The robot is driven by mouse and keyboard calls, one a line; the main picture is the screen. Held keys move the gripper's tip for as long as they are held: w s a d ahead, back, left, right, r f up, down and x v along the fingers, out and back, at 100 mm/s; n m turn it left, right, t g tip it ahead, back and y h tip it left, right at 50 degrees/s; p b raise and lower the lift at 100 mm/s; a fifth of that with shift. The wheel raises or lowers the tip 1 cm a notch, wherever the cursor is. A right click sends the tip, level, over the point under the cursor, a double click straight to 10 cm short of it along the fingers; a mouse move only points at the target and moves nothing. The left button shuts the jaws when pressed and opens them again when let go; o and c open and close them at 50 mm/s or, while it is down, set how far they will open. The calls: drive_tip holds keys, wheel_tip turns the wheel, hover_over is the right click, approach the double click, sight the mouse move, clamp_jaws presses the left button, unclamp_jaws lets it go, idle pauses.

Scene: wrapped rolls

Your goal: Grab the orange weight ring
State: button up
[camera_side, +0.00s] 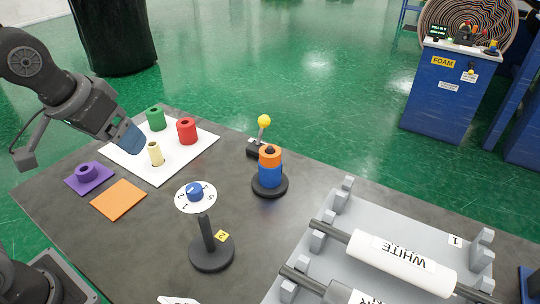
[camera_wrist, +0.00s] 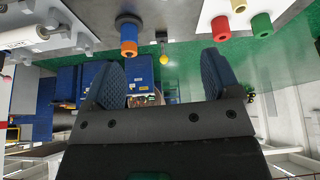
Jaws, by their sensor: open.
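The orange weight ring (camera_side: 270,155) sits on top of a blue ring (camera_side: 270,175), both around the post of a round black base (camera_side: 270,188). The stack stands upright near the table's far edge. In the wrist view, which is upside down, the orange ring (camera_wrist: 129,48) shows at the upper left of the fingers. My gripper (camera_side: 130,138) is at the left of the side view, above the white sheet, well away from the orange ring. In the wrist view its blue fingers (camera_wrist: 163,75) are apart with nothing between them.
Green (camera_side: 155,119), red (camera_side: 187,131) and cream (camera_side: 155,153) rolls stand on a white sheet (camera_side: 202,142). A purple ring (camera_side: 86,172) and a bare orange square (camera_side: 118,200) lie nearby. A dial stand (camera_side: 210,253), yellow-knobbed lever (camera_side: 264,121) and roller rack (camera_side: 335,262) flank the stack.

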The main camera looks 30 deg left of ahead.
drive_tip(key=w+d+n, duration=0.1)
drive_tip(key=w+d, duration=0.2)
drive_tip(key=w, duration=0.4)
drive_tip(key=w+d+n, duration=0.1)
drive_tip(key=w+d, duration=0.2)
drive_tip(key=w, duration=0.3)
drive_tip(key=n+g+y, duration=0.1)
drive_tip(key=n+y, duration=0.1)
approach(270, 147)
drive_tip(key=x, duration=1.1)
drive_tip(key=shift+f, duration=0.15)
drive_tip(key=c, duration=1.1)
